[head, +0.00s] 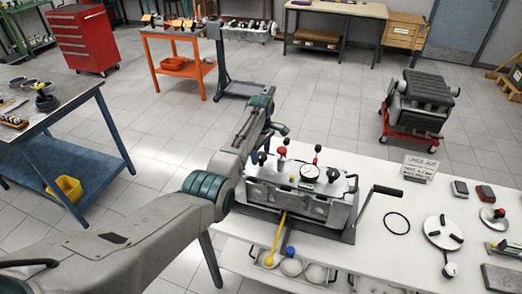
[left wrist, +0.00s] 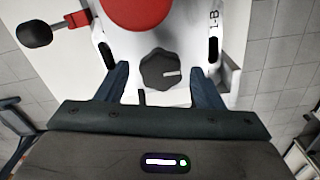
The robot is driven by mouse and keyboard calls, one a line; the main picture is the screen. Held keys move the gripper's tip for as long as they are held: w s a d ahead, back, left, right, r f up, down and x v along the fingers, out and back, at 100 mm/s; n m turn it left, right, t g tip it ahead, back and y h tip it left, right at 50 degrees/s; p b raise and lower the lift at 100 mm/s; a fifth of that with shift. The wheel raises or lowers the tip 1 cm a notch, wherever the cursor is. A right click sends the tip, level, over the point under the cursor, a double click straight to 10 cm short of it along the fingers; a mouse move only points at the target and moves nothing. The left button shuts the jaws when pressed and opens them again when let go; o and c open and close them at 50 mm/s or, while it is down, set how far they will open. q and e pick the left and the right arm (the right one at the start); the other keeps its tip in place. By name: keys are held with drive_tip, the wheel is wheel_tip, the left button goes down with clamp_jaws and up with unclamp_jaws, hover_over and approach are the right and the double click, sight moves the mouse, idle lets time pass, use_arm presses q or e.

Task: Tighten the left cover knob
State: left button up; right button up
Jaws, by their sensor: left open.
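The left cover knob (left wrist: 160,70) is a black lobed knob with a white mark, seen from above in the left wrist view. It lies between the two fingers of my left gripper (left wrist: 160,88), which is open, with a gap on each side of the knob. In the head view the knob (head: 262,158) stands at the left end of the grey engine block (head: 300,193), and my left gripper (head: 268,142) is over that end, pointing down. Another black knob (head: 333,174) stands at the right end. My right gripper is not in view.
A red knob (head: 282,151) stands close beside the left knob and shows large in the left wrist view (left wrist: 136,10). A dial gauge (head: 310,172) sits mid-cover. Tools lie on the white bench (head: 395,239) to the right.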

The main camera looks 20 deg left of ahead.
use_arm(q)
drive_tip(key=shift+s, duration=0.1)
drive_tip(key=shift+c, duration=0.4)
drive_tip(key=c, duration=0.9)
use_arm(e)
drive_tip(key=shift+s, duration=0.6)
